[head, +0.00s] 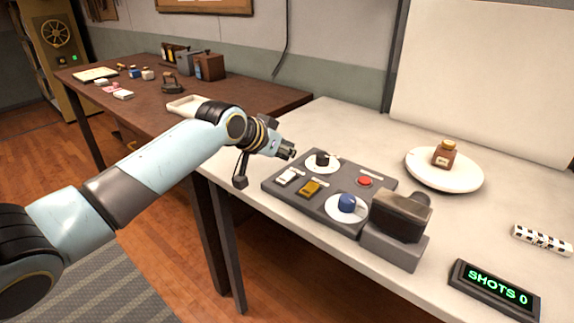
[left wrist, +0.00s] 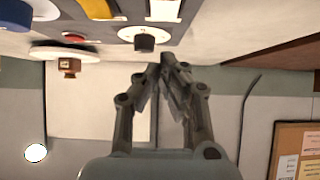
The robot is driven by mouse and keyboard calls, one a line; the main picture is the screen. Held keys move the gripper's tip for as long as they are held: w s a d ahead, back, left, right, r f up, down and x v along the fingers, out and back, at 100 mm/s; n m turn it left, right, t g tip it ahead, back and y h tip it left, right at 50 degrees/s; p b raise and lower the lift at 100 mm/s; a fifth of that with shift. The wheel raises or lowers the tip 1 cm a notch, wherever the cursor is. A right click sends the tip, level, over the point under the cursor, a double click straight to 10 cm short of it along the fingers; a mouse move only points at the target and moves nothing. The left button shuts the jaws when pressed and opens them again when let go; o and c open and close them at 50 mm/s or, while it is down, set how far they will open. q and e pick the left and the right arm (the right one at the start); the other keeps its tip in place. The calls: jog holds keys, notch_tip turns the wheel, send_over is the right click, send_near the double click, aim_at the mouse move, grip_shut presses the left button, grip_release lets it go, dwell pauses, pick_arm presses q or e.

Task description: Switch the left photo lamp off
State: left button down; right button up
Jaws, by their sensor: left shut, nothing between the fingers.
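A dark grey control panel (head: 327,208) lies on the white table. It carries a white switch (head: 288,177), a yellow switch (head: 309,188), a black knob (head: 322,159), a blue knob (head: 347,203) and a red button (head: 365,181). Labels are too small to read. My left gripper (head: 291,153) is shut and empty, near the panel's far left corner, close to the black knob. In the left wrist view, the shut fingertips (left wrist: 168,60) appear near the black knob (left wrist: 144,42) and the white switch (left wrist: 164,9). No lamp is clearly identifiable. My right gripper is not in view.
A grey device (head: 396,228) stands at the panel's right end. A brown bottle (head: 445,155) sits on a round white turntable (head: 465,180). A "SHOTS 0" display (head: 495,288) and a striped bar (head: 541,240) lie right. A brown table (head: 150,99) holds small items.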

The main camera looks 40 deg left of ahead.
aim_at(287, 176)
pick_arm(q)
notch_tip(287, 176, down, 3)
jog(key=shift+f, duration=0.1)
jog(key=shift+w+f, duration=0.1)
jog(key=shift+f, duration=0.15)
jog(key=shift+w+f, duration=0.15)
jog(key=shift+f, duration=0.15)
